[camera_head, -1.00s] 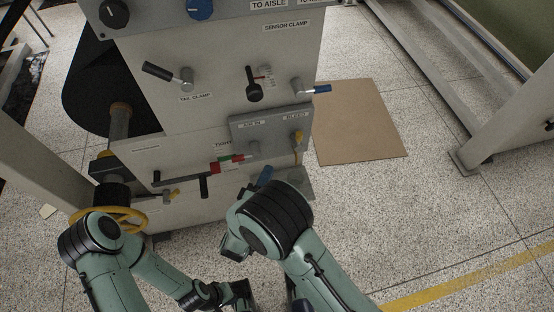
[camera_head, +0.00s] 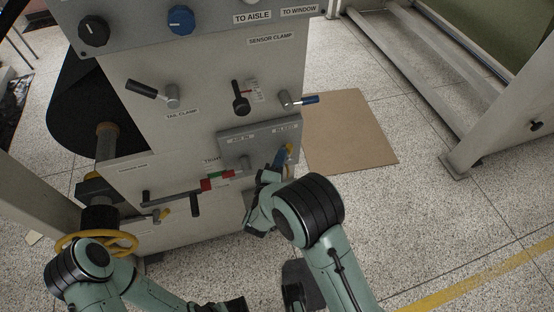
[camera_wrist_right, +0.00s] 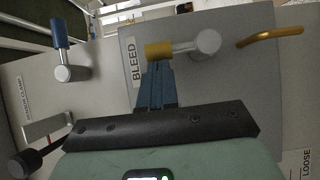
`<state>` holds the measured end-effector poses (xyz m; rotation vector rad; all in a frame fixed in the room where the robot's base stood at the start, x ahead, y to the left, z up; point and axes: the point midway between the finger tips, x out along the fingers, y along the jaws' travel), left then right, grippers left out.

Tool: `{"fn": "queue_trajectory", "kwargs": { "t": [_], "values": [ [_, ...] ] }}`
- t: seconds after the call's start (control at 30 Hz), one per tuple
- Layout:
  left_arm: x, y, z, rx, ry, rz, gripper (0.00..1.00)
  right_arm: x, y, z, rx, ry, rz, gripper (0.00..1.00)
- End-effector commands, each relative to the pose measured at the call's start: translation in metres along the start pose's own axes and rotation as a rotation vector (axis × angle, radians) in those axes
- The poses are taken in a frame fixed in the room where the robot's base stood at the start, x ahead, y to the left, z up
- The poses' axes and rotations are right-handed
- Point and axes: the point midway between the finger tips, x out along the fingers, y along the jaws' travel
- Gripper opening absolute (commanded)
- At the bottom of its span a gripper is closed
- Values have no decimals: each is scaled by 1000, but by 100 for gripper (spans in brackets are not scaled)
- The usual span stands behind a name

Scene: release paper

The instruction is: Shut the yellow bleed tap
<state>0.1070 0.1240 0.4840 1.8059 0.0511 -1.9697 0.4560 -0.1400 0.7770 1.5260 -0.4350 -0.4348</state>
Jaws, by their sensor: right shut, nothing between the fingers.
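The bleed tap (camera_wrist_right: 158,50) has a yellow-tipped lever on a silver pivot, beside the BLEED label in the right wrist view. Its lever points left there, across the panel. In the head view the yellow tap (camera_head: 290,147) is partly hidden by my fingers. My right gripper (camera_wrist_right: 157,64) is shut and empty. Its blue fingertips are right at the yellow tip; I cannot tell whether they touch. The right gripper (camera_head: 284,155) also shows in the head view. My left gripper (camera_head: 232,304) is low at the bottom edge, partly cut off, its jaws unclear.
A blue-tipped lever (camera_head: 305,100) stands above the tap panel (camera_head: 232,143), and a black sensor clamp lever (camera_head: 240,103) is left of it. A curved yellow pipe (camera_wrist_right: 270,37) runs beside the tap pivot. A brown board (camera_head: 350,130) lies on the floor at right.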

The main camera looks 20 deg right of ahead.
Motion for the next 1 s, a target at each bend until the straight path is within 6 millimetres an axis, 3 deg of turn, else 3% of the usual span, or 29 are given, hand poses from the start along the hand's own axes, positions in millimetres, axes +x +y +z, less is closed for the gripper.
{"fn": "queue_trajectory", "kwargs": {
  "t": [1.0],
  "values": [
    [-18, 3, 10, -3, -28, -6, 0, 5, 7, 9, 129, -3, -86, 0]
  ]
}}
